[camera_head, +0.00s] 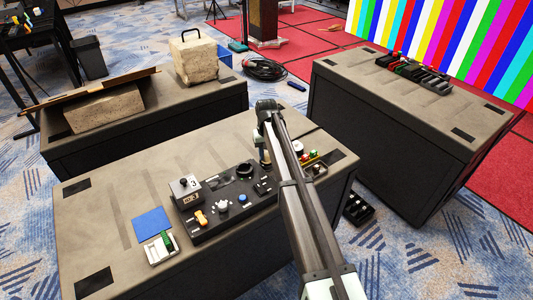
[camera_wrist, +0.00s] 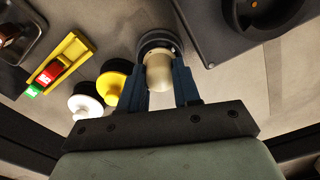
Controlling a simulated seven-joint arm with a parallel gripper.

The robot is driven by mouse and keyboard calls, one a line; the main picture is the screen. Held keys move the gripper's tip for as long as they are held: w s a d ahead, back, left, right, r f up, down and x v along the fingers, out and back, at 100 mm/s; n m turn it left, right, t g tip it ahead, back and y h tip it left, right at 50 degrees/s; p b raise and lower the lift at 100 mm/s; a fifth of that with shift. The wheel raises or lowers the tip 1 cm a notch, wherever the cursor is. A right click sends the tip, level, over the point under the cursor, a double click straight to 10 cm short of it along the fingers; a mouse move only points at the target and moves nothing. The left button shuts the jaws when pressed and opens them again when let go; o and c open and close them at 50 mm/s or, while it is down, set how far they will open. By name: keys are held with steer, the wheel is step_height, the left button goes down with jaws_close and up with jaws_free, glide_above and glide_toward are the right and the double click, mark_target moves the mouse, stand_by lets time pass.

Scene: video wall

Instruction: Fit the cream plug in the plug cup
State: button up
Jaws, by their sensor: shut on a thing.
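The cream plug (camera_wrist: 160,76) is between the two blue fingers of my gripper (camera_wrist: 157,70) in the wrist view. My gripper is shut on it. A dark round ring shows at the plug's far end; I cannot tell whether the plug touches the table below. A round black cup (camera_wrist: 262,12) with a small orange mark inside is at the upper right of the wrist view, apart from the plug. It also shows in the head view as a black ring (camera_head: 244,170) on the panel. My gripper (camera_head: 266,158) is just right of that panel there; the arm hides part of the area.
A white plug (camera_wrist: 85,101) and a yellow plug (camera_wrist: 113,86) stand close left of my gripper. A yellow tray (camera_wrist: 62,60) with red and green blocks lies beyond them. The black panel (camera_head: 205,233) carries knobs and a box. A blue mat (camera_head: 153,223) lies left.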

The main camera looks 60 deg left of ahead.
steer(key=o, duration=1.1)
steer(key=shift+r, duration=3.95)
steer(key=shift+w, duration=0.1)
